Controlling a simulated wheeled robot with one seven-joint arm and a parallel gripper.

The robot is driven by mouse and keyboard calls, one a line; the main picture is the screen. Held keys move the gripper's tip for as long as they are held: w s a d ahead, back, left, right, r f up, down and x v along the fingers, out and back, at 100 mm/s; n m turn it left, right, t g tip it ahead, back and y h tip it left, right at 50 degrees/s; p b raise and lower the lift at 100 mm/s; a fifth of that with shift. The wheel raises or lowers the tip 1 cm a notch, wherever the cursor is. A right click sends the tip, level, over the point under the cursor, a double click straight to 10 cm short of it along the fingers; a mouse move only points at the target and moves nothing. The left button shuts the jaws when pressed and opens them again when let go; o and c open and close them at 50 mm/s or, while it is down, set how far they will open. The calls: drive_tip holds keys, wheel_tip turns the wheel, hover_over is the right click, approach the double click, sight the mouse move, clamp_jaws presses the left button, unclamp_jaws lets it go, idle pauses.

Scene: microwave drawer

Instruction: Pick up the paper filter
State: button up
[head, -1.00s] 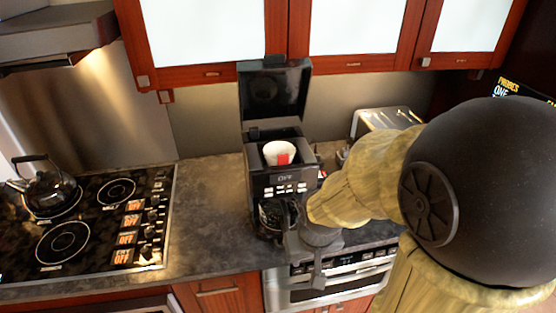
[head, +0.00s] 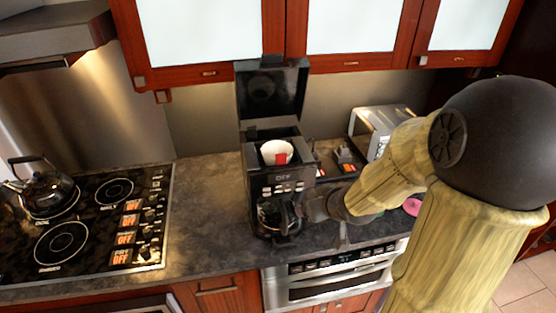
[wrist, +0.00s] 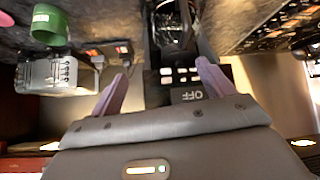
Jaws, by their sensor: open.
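The paper filter (head: 275,152) is white with a red patch. It sits in the open top of the black coffee maker (head: 262,187), whose lid (head: 272,92) stands raised. My gripper (head: 309,206) is at the right front of the coffee maker, beside the glass carafe (head: 275,215) and lower than the filter. In the wrist view, which is upside down, my gripper (wrist: 163,72) has its two fingers apart and empty. The coffee maker's button panel (wrist: 180,76) shows between and beyond them. The filter is not visible in the wrist view.
A stovetop (head: 85,220) with a kettle (head: 42,188) is at the left. A toaster (head: 380,125) stands behind my arm. A green object (wrist: 49,25) shows in the wrist view. Upper cabinets (head: 350,40) hang above. The counter left of the coffee maker (head: 210,190) is clear.

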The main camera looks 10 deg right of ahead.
sight(293, 165)
wheel_tip(293, 165, up, 10)
drive_tip(key=w+d+n+t+y, duration=0.1)
drive_tip(key=n+t+y, duration=0.1)
drive_tip(key=t+y, duration=0.2)
drive_tip(key=shift+w+f+t+y, duration=0.15)
drive_tip(key=shift+w+t+y, duration=0.25)
drive_tip(key=shift+y, duration=0.1)
drive_tip(key=b+x, duration=0.2)
drive_tip(key=x, duration=1)
drive_tip(key=shift+w+d+f+b, duration=0.1)
drive_tip(key=shift+w+b, duration=0.1)
drive_tip(key=shift+b, duration=0.1)
drive_tip(key=shift+s, duration=0.1)
